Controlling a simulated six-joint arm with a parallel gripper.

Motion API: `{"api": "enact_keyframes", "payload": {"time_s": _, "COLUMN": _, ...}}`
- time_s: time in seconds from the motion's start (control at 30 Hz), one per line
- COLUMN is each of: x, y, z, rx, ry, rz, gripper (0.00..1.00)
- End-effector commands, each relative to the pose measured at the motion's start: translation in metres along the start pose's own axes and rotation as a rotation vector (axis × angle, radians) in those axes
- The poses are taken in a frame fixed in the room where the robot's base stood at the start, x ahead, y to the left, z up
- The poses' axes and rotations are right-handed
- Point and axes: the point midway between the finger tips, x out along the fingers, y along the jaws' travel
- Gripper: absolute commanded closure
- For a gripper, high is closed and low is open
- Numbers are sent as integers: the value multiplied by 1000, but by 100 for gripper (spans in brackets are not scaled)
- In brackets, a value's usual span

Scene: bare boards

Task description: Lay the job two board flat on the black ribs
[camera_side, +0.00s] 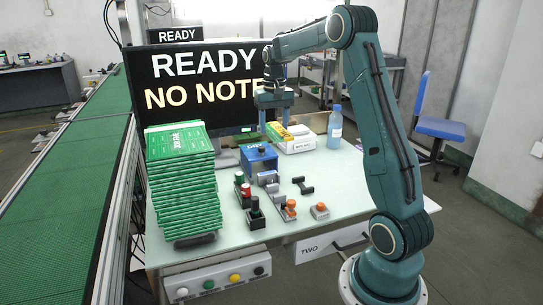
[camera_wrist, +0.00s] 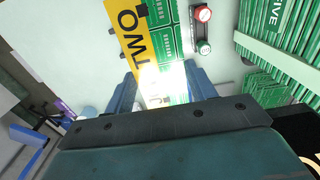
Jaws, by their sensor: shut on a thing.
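My gripper (camera_side: 275,112) is over the far part of the pale table, in front of the screen. In the wrist view its two blue fingers (camera_wrist: 160,95) are on either side of a green board with a yellow strip marked TWO (camera_wrist: 133,35), and it is shut on this board. The board (camera_side: 280,133) shows as a yellow and green piece below the fingers in the side view. Glare hides part of it in the wrist view. Small black pieces (camera_side: 303,185) lie on the table nearer the camera; I cannot tell whether they are the black ribs.
A tall stack of green boards (camera_side: 183,185) stands at the table's left. A blue box (camera_side: 259,158), small red, green and orange-topped items (camera_side: 290,208), a white box (camera_side: 297,143) and a bottle (camera_side: 335,126) stand around. Free tabletop shows at the right.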

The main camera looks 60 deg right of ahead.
Motion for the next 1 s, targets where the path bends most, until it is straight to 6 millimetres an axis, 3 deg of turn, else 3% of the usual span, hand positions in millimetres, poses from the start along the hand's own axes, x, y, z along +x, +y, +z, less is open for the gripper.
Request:
{"api": "enact_keyframes", "payload": {"time_s": 0.63, "x": 8, "y": 7, "z": -3, "rx": 2, "ry": -1, "rz": 0, "gripper": 68}}
{"api": "enact_keyframes", "payload": {"time_s": 0.77, "x": 23, "y": 19, "z": -7, "rx": 4, "ry": -3, "rz": 0, "gripper": 68}}
{"api": "enact_keyframes", "payload": {"time_s": 1.0, "x": 69, "y": 61, "z": -16, "rx": 5, "ry": -6, "rz": 0, "gripper": 68}}
